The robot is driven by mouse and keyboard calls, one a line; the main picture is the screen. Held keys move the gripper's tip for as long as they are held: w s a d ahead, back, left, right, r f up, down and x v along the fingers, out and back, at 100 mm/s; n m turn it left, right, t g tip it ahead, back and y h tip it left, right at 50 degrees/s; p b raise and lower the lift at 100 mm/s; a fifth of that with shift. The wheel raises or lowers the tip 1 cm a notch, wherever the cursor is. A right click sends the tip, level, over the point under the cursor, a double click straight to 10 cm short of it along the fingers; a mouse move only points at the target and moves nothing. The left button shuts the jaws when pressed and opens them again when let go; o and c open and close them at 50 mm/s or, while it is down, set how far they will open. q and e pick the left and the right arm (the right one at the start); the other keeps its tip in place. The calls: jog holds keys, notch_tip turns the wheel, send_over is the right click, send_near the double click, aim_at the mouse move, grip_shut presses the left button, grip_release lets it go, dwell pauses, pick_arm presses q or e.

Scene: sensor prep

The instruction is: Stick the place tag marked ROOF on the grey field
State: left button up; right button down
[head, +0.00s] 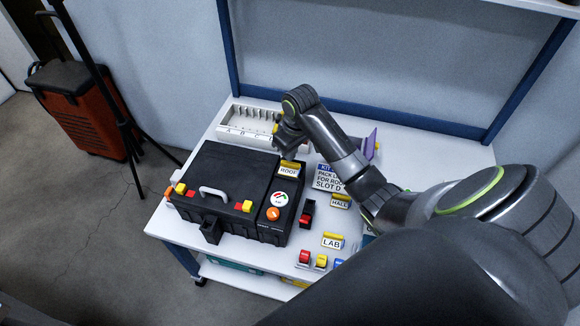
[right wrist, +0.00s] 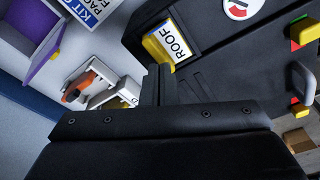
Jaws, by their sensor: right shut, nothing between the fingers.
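The ROOF tag (head: 289,171), white with a yellow top strip, lies on the right-hand part of the black case (head: 228,172), near its far edge. In the right wrist view the ROOF tag (right wrist: 172,42) lies just beyond my fingertips. My right gripper (head: 289,153) is shut and empty, right at the far side of the tag; I cannot tell whether it touches it. Its fingers also show in the right wrist view (right wrist: 160,80). No grey field shows clearly; it may be hidden under the tag. My left gripper is not in view.
The case has a grey handle (head: 213,192), coloured latches and a round gauge label (head: 280,199). The HALL tag (head: 340,202) and LAB tag (head: 332,241) lie to its right, near a kit card (head: 325,178). A lettered rack (head: 240,125) stands behind.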

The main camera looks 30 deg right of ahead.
aim_at(291, 164)
jog(key=shift+f, duration=0.85)
dwell(0.9)
jog(key=shift+r, duration=0.1)
notch_tip(291, 164, up, 7)
jog(key=p, duration=0.9)
dwell(0.4)
